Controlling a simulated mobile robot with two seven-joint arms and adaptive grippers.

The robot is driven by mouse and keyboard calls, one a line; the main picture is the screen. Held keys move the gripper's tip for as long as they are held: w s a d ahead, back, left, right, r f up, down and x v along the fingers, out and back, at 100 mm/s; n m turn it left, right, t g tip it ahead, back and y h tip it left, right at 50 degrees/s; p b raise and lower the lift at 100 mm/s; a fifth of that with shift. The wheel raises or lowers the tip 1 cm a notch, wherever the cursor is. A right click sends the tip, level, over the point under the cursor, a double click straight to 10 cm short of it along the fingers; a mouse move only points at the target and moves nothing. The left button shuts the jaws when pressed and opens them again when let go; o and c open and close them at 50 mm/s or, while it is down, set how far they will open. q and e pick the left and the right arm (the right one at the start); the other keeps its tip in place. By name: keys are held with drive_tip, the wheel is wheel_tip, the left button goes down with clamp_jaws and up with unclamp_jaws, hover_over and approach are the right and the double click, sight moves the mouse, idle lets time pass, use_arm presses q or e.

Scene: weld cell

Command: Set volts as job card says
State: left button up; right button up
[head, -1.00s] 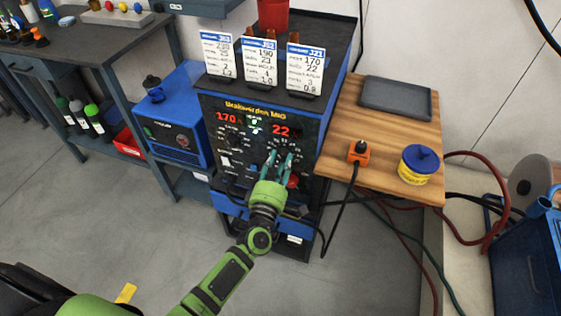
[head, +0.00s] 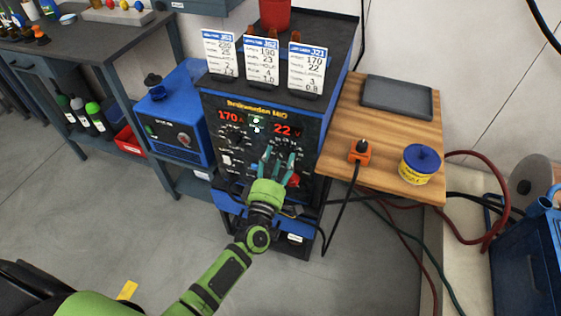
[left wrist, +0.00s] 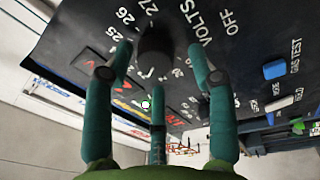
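The blue and black welder (head: 258,108) shows red readouts of 170 A and 22 V (head: 283,131). Its black volts knob (left wrist: 156,42) sits under the right readout, with VOLTS, OFF and numbers around it in the left wrist view. My left gripper (head: 278,164) has teal fingers spread in front of this knob; it also shows in the left wrist view (left wrist: 160,68). The fingers are apart from the knob and hold nothing. My right gripper is not in view.
A wooden side shelf (head: 345,125) holds a dark tray (head: 397,96), an orange plug (head: 359,151) and a yellow tub with a blue lid (head: 420,165). A blue unit (head: 178,125) stands left of the welder. Cables hang at the right.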

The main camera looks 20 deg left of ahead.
use_arm(q)
drive_tip(key=shift+d, duration=0.2)
drive_tip(key=shift+s, duration=0.25)
drive_tip(key=s+f, duration=0.1)
drive_tip(key=s, duration=1)
drive_tip(key=shift+s+f, duration=0.15)
drive_tip(key=shift+s, duration=0.05)
drive_tip(key=shift+d, duration=0.1)
drive_tip(key=s+f+m+g+h+p, duration=0.1)
drive_tip(key=s+f+m+g, duration=0.45)
drive_tip(key=f, duration=0.75)
drive_tip(key=s+f+m+g+h+p, duration=0.2)
drive_tip(key=s+f+m+g, duration=0.35)
drive_tip(key=f, duration=0.85)
drive_tip(key=s+a+f+m+g, duration=0.2)
drive_tip(key=s+f, duration=0.1)
drive_tip(key=s, duration=0.5)
drive_tip(key=s+a+f+m+g+y+p, duration=0.1)
drive_tip(key=s+a+f+m+g, duration=0.1)
drive_tip(key=s, duration=0.6)
drive_tip(key=s+a+f+m+g+y, duration=0.1)
drive_tip(key=s+a+f+m+g, duration=0.1)
drive_tip(key=s, duration=0.6)
wheel_tip(320, 180, down, 4)
drive_tip(key=shift+s+r+m+g+p, duration=0.1)
drive_tip(key=shift+s+m+g+p, duration=0.2)
drive_tip(key=shift+m+g, duration=0.55)
